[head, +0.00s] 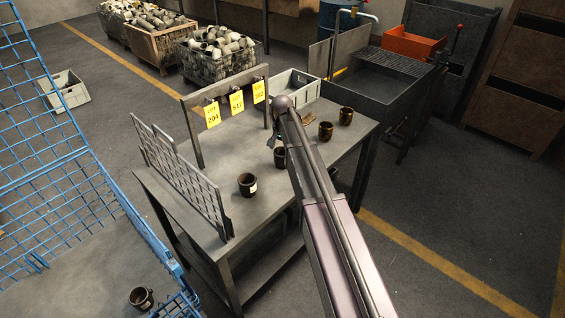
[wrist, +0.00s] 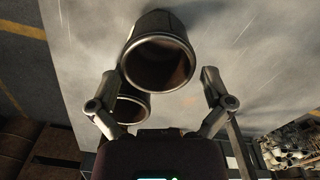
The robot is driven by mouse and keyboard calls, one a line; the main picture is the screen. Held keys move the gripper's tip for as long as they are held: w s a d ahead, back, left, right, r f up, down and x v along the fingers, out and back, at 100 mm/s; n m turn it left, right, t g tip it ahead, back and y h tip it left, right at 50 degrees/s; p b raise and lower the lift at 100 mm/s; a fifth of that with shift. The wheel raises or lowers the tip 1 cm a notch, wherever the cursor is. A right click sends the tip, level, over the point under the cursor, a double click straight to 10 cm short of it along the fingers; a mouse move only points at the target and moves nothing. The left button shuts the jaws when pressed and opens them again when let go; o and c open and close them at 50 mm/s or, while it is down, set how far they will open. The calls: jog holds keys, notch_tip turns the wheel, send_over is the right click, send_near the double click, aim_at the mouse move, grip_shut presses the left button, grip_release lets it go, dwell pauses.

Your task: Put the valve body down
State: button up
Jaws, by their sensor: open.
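Dark cup-shaped valve bodies stand on the grey steel table (head: 215,160). In the head view one with a white label (head: 247,185) is near the front edge, and another (head: 280,157) is beside my arm. Two more with brownish sides (head: 325,131) (head: 346,116) stand to the right of my arm. My gripper (wrist: 160,84) is open. In the wrist view its fingers are apart on either side of a valve body (wrist: 158,62), whose open mouth faces the camera. A second valve body (wrist: 131,109) shows partly behind the gripper's left side. My arm hides part of the table.
A frame with yellow lot tags (head: 237,102) and an upright grid rack (head: 180,176) stand on the table, with a pale tray (head: 297,87) at the back. A sink (head: 375,85) stands behind.

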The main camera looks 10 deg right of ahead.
jog(key=shift+s+a+f+b, duration=0.1)
jog(key=shift+s+f+b, duration=0.1)
jog(key=shift+f+b, duration=1.5)
jog(key=shift+f, duration=0.3)
jog(key=c, duration=1)
jog(key=shift+r, duration=0.2)
notch_tip(320, 180, up, 4)
jog(key=p, duration=0.4)
jog(key=shift+f, duration=0.25)
jog(key=s+d, duration=0.1)
jog(key=s, duration=0.4)
jog(key=s+d, duration=0.1)
jog(key=s, duration=0.4)
jog(key=s+d+r+p, duration=0.1)
jog(key=s, duration=0.4)
jog(key=shift+s+r, duration=0.1)
jog(key=shift+s, duration=0.3)
